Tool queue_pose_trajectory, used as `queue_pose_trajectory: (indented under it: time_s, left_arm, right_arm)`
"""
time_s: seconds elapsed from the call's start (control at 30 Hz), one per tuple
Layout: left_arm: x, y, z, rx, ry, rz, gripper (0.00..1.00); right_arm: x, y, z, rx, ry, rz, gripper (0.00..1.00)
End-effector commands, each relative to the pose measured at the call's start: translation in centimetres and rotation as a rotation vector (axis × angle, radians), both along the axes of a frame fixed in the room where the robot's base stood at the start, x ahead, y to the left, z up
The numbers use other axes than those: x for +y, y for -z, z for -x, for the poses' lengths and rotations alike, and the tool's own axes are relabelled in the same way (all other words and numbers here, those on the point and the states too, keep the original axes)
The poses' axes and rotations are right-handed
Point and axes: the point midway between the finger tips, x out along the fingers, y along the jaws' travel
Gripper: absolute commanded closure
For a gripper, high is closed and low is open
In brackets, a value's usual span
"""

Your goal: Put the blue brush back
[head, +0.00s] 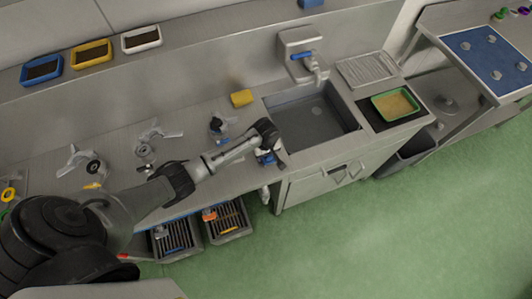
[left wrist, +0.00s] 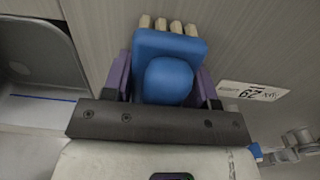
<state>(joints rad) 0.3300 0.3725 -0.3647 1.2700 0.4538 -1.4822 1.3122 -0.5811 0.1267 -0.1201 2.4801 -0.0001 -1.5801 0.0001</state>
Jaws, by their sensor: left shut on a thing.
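My left gripper (head: 266,158) reaches in from the left over the front edge of the workbench, just left of the sink. In the left wrist view it (left wrist: 162,88) is shut on the blue brush (left wrist: 168,80). The brush has a rounded blue knob facing the camera, a square blue block and pale bristle tufts pointing away. In the head view only a small blue part of the brush shows by the fingers. Two dark slatted bins (head: 207,217) stand low in front of the bench, with blue and orange items in them. My right gripper is not in view.
A sink (head: 345,113) with a blue-handled tap is right of the gripper. A yellow block (head: 241,98) lies behind it. Metal fittings (head: 150,140) stand along the bench to the left. A green-rimmed tray (head: 374,104) is beyond the sink.

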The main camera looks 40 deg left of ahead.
Motion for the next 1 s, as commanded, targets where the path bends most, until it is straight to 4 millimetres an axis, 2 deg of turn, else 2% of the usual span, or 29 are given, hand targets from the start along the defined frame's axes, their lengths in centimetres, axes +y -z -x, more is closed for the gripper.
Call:
queue_pose_trajectory:
  time_s: [0.13,0.17,0.43,0.73,0.87,1.0]
  left_arm:
    - [0.0,0.3,0.0,0.000,-0.001,0.000,0.69]
    - [0.0,0.3,0.0,0.000,-0.001,0.000,0.46]
    - [0.0,0.3,0.0,0.000,0.000,0.000,0.22]
    - [0.0,-0.1,0.0,-0.001,0.000,0.000,0.22]
    - [0.0,-1.7,-0.1,-0.003,0.000,0.000,0.22]
    - [0.0,-4.3,-0.1,-0.004,0.000,0.001,0.22]
  right_arm:
    - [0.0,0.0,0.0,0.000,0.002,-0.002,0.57]
    - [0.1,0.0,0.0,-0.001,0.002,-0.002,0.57]
    - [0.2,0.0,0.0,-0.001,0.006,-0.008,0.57]
    - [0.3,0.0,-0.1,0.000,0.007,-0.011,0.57]
    - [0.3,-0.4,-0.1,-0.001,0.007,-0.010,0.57]
    - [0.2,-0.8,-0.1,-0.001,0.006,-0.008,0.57]
